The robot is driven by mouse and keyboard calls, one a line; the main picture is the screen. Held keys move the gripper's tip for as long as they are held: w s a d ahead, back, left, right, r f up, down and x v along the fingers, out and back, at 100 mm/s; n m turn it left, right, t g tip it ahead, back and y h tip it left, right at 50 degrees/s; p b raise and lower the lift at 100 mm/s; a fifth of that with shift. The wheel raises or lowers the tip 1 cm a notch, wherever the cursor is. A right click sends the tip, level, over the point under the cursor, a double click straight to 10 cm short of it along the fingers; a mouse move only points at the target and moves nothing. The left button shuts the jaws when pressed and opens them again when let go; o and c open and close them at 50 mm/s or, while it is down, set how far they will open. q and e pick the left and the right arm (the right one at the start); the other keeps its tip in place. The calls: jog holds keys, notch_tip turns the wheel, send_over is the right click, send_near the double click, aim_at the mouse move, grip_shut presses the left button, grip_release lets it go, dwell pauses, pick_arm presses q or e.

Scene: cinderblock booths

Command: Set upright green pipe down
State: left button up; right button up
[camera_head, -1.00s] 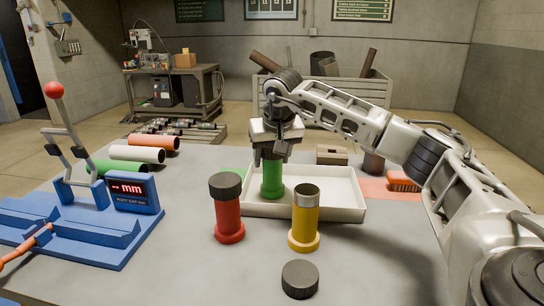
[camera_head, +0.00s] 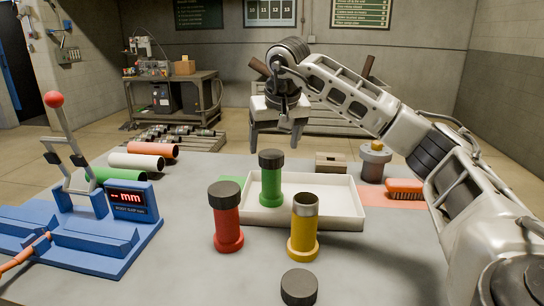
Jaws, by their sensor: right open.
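The green pipe (camera_head: 271,183) stands upright with a dark cap on top. It is at the left end of the white tray (camera_head: 335,217); whether its foot rests inside the tray or on the rim is hard to tell. My right gripper (camera_head: 279,143) is open and empty above and slightly behind the pipe, with its fingers apart and clear of the cap. My left gripper is not in view.
A red capped pipe (camera_head: 227,219) and a yellow pipe (camera_head: 303,230) stand in front of the tray. A loose dark cap (camera_head: 299,287) lies nearer. A blue gauge fixture (camera_head: 95,241) is left, with lying pipes (camera_head: 137,161) behind. An orange brush (camera_head: 404,188) lies right.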

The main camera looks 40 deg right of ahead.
jog(key=v, duration=0.4)
jog(key=shift+r, duration=0.1)
dwell(0.5)
